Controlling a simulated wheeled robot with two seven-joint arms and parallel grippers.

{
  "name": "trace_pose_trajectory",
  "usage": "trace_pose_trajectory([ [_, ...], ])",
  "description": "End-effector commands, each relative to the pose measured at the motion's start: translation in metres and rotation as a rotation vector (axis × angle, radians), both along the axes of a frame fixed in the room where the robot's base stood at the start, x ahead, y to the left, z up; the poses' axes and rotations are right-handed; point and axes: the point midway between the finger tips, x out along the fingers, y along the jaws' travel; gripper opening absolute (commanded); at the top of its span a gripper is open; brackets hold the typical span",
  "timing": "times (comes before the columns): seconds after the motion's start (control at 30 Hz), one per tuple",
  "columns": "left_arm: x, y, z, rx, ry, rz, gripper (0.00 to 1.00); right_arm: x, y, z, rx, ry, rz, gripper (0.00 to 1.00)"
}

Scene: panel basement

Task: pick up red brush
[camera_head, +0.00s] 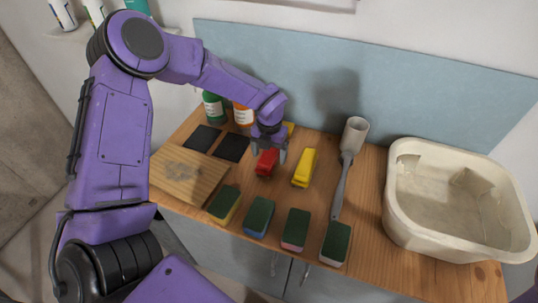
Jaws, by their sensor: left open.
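The red brush (266,162) lies on the wooden countertop (372,225), near the middle of the head view. My left gripper (268,156) points down over the red brush, with its fingers open. One finger shows to the right of the brush and the other to its left. I cannot tell whether the fingers touch it. The far end of the brush is partly hidden by the gripper. My right gripper is not in view.
A yellow brush (304,168) lies close to the right. Several sponges (258,216) line the front edge. A grey long-handled tool (345,168) and a cream basin (453,249) are farther right. Bottles (213,107), dark pads (202,138) and a wooden board (187,174) are left.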

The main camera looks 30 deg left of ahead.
Motion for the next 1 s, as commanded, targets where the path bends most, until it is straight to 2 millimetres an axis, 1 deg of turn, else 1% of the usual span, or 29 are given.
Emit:
trace_pose_trajectory([
  [0.03, 0.000, 0.000, 0.000, 0.000, 0.000, -0.001, 0.85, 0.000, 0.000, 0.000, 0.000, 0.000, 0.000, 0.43],
  [0.07, 0.000, 0.000, 0.000, 0.000, 0.000, -0.001, 0.75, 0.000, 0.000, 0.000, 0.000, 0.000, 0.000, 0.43],
  [0.1, 0.000, -0.001, 0.000, 0.000, 0.000, -0.001, 0.62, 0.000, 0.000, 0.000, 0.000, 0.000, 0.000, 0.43],
  [0.17, 0.000, -0.001, 0.000, 0.000, 0.000, -0.001, 0.43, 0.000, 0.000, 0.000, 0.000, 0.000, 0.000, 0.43],
  [0.2, 0.000, -0.001, 0.000, 0.000, 0.000, -0.001, 0.30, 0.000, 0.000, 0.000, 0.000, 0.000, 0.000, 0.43],
  [0.23, 0.000, -0.001, 0.000, 0.000, 0.000, -0.001, 0.20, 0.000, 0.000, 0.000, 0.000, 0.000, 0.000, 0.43],
  [0.5, 0.001, 0.000, 0.001, 0.000, -0.001, -0.001, 0.20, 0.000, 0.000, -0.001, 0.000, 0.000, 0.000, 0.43],
  [0.57, 0.001, 0.000, 0.003, -0.001, -0.002, 0.000, 0.20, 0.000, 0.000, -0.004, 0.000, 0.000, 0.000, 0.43],
  [0.67, 0.002, -0.001, 0.011, -0.002, -0.005, 0.001, 0.20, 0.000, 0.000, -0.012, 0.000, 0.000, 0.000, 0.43],
  [0.77, 0.002, -0.002, 0.030, -0.002, -0.009, 0.000, 0.20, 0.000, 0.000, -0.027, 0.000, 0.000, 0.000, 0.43],
  [0.9, -0.016, -0.031, 0.069, 0.000, -0.009, -0.006, 0.20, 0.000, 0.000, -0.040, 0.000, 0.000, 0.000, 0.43],
  [0.97, -0.023, -0.044, 0.086, 0.000, -0.008, -0.005, 0.20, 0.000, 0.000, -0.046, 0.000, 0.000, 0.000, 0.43],
  [1.0, -0.029, -0.054, 0.091, 0.000, -0.005, -0.005, 0.20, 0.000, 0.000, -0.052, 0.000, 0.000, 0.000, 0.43],
])
